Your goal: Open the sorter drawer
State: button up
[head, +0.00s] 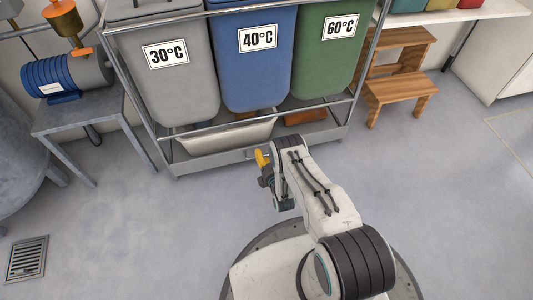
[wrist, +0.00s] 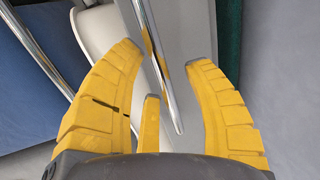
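The sorter drawer (head: 212,162) is the low grey tray at the bottom of the bin rack, and its front faces me. A small pale handle (head: 250,155) shows on its front, partly hidden by my gripper (head: 263,160). My gripper is at the drawer front, with one yellow finger visible in the head view. In the wrist view my gripper (wrist: 165,95) is open, its yellow fingers spread. A chrome bar (wrist: 160,70) runs between them, with gaps to the outer fingers. I cannot tell whether it touches the middle finger.
Grey (head: 165,85), blue (head: 252,70) and green (head: 333,50) bins stand in the rack above. A white basin (head: 225,140) sits low in the rack. A wooden step stool (head: 400,88) stands right, a motor bench (head: 80,112) left. The floor around me is clear.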

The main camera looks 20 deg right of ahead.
grip_shut()
jog(key=shift+s, duration=0.1)
dwell(0.4)
